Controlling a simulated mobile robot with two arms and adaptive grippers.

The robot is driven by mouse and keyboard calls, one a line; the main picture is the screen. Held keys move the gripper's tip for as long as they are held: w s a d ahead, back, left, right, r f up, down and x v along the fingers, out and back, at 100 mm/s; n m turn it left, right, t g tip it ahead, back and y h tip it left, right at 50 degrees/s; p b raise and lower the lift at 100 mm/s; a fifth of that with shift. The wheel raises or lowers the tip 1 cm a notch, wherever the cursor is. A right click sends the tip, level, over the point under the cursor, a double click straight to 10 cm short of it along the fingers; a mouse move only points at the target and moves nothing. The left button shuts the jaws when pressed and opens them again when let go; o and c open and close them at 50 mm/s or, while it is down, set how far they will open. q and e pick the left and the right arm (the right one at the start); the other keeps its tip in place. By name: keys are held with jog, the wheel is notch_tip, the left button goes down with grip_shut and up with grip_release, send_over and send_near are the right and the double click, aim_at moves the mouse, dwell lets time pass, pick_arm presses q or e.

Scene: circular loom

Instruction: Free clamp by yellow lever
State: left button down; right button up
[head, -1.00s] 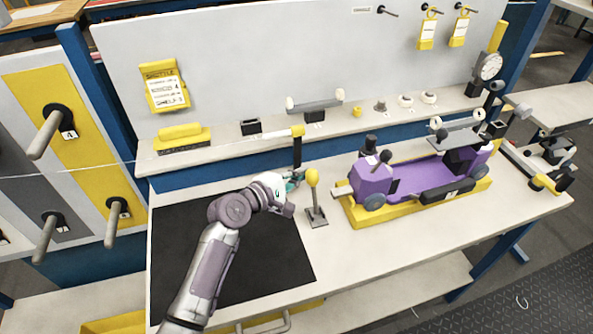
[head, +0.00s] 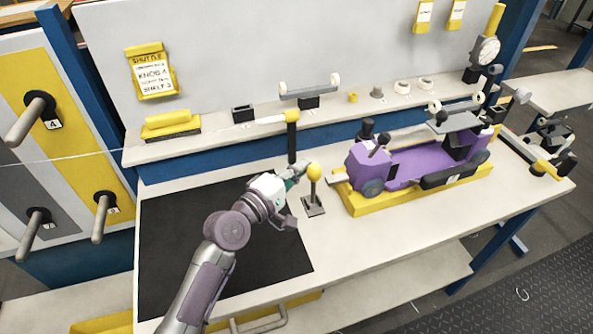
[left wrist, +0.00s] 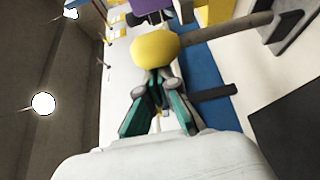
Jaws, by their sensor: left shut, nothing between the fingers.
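A lever with a yellow ball knob (head: 314,172) stands upright on a small grey plate on the bench. My left gripper (head: 297,173) is just left of the knob, its teal fingers shut and empty. In the left wrist view the yellow knob (left wrist: 157,47) is directly beyond the shut fingertips (left wrist: 154,88); I cannot tell whether they touch. A purple carriage (head: 408,165) sits on a yellow base (head: 415,196) right of the lever. Which part is the clamp is unclear. My right gripper is out of view.
A black post (head: 291,140) with a yellow-ended crossbar rises close behind my left gripper. A black mat (head: 180,245) covers the left of the bench. A shelf (head: 215,138) with several parts runs along the back. Bare bench lies in front of the carriage.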

aim_at(314, 176)
pick_arm(q)
jog(key=shift+s+d+m+h+b, duration=0.2)
jog(key=shift+s+m+b, duration=0.1)
jog(key=shift+s, duration=0.3)
jog(key=shift+s+d+m+h+b, duration=0.1)
jog(key=shift+s+d+m+b, duration=0.15)
jog(key=shift+s, duration=0.35)
jog(key=shift+s+d+m+t+h+b, duration=0.15)
jog(key=shift+s+m+t, duration=0.05)
jog(key=shift+s+m, duration=0.2)
jog(key=shift+s+d+m+t+h+b, duration=0.15)
jog(key=shift+s+m+t, duration=0.1)
jog(key=shift+s, duration=0.2)
jog(key=shift+s+d+f, duration=0.1)
jog(key=shift+s+f, duration=0.15)
jog(key=shift+s, duration=0.15)
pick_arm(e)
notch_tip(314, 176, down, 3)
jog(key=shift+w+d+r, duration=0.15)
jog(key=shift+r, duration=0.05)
pick_arm(q)
jog(key=shift+f+g, duration=0.1)
jog(key=shift+g, duration=0.15)
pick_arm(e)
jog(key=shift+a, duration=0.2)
